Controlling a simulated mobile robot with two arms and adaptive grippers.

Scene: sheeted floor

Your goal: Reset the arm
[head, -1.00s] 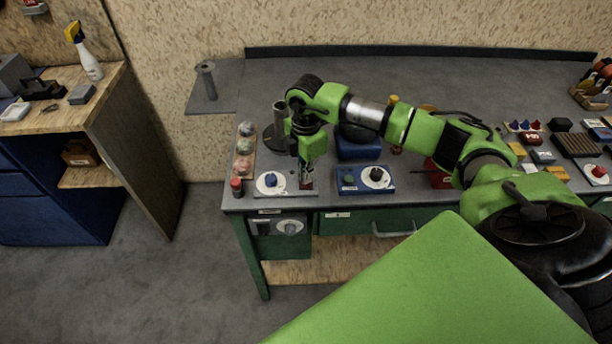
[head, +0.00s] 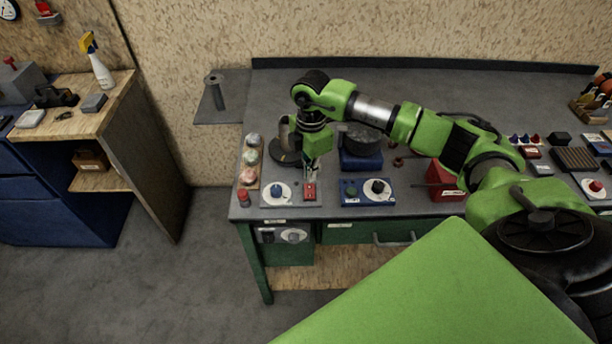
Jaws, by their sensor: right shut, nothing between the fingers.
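My green right arm reaches in from the right over the grey workbench (head: 415,85). Its gripper (head: 312,172) points down over the front left of the bench, just above and behind a small panel with a red switch (head: 310,191). The gripper is shut and holds nothing. It looks apart from the switch, though the gap is hard to judge. My left arm and gripper are not in view.
A blue control box (head: 367,192) with knobs stands right of the gripper. A red box (head: 446,180) and a blue block (head: 360,162) stand under my arm. A plate with several round buttons (head: 250,160) lies at left. A wooden-topped cabinet (head: 70,123) stands far left.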

